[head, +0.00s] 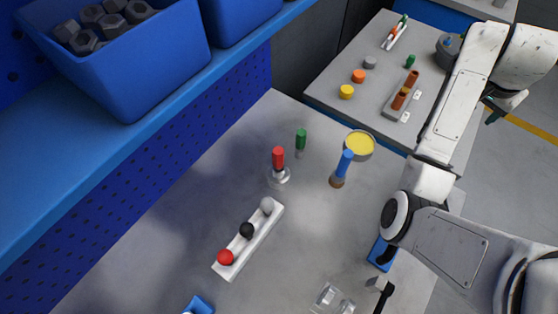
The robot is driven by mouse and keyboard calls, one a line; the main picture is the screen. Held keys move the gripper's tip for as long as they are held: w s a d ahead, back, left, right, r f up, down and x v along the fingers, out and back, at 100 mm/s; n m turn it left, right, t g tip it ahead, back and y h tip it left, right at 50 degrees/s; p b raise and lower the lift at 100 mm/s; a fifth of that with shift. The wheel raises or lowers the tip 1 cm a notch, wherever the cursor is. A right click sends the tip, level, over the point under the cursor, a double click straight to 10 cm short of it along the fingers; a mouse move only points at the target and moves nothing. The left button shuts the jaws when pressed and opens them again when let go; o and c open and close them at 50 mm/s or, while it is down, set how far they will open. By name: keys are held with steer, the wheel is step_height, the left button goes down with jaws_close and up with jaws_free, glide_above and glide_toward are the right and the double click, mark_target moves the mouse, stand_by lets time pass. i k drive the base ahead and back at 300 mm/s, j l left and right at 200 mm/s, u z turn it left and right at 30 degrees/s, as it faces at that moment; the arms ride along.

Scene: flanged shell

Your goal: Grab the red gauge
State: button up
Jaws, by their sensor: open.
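The red gauge (278,158) appears to be the upright red-handled piece on the grey bench. Its lower end is silvery and stands in or on a round, shiny flanged base; I cannot tell how deep it sits. My gripper (505,106) is small in the upper right of the head view, beyond the bench's right side and far from the red gauge. Its dark fingers are apart, and I see nothing between them.
A green-handled piece (300,138) stands just behind the red gauge. A blue-handled piece (345,165) and a yellow round dish (360,144) are to its right. A white rack (232,263) with red, black and grey balls lies in front. A blue shelf (140,140) overhangs the left.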

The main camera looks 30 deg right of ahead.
mark_target(278, 152)
steer(key=i+l+u, duration=0.2)
steer(key=l, duration=1.3)
steer(key=k+j, duration=0.05)
steer(key=k, duration=0.05)
